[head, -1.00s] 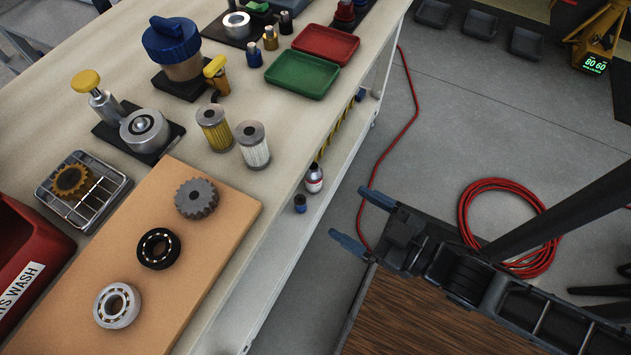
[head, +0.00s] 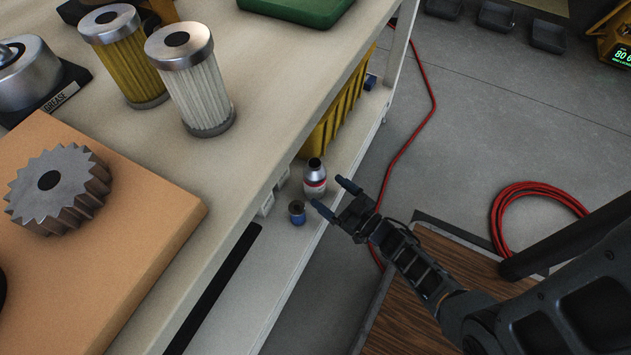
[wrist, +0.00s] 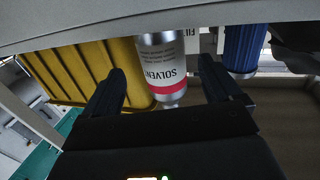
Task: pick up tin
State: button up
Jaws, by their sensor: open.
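The tin (head: 315,180) is a silver can with a dark cap and a red band, upright on the lower shelf under the workbench. In the wrist view the tin (wrist: 163,68) reads "SOLVENT" upside down and lies between and beyond the fingers; part of it is cut off by the shelf edge above. My gripper (head: 335,198) is open and empty, its blue-tipped fingers just right of the tin and pointing at it. I cannot see either finger touching it.
A small blue cylinder (head: 297,212) stands close beside the tin; a yellow ribbed bin (head: 338,112) is behind it. The bench top (head: 262,85) overhangs the shelf. Filters and a gear are on the bench. A red hose (head: 412,140) lies on the floor.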

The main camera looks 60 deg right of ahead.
aim_at(310, 178)
jog(key=b+x, duration=0.1)
jog(key=x, duration=0.2)
jog(key=b+x, duration=0.1)
jog(key=x, duration=0.3)
jog(key=shift+w+a+r, duration=0.1)
jog(key=shift+w+r, duration=0.15)
jog(key=shift+w, duration=0.05)
jog(key=c, duration=1.2)
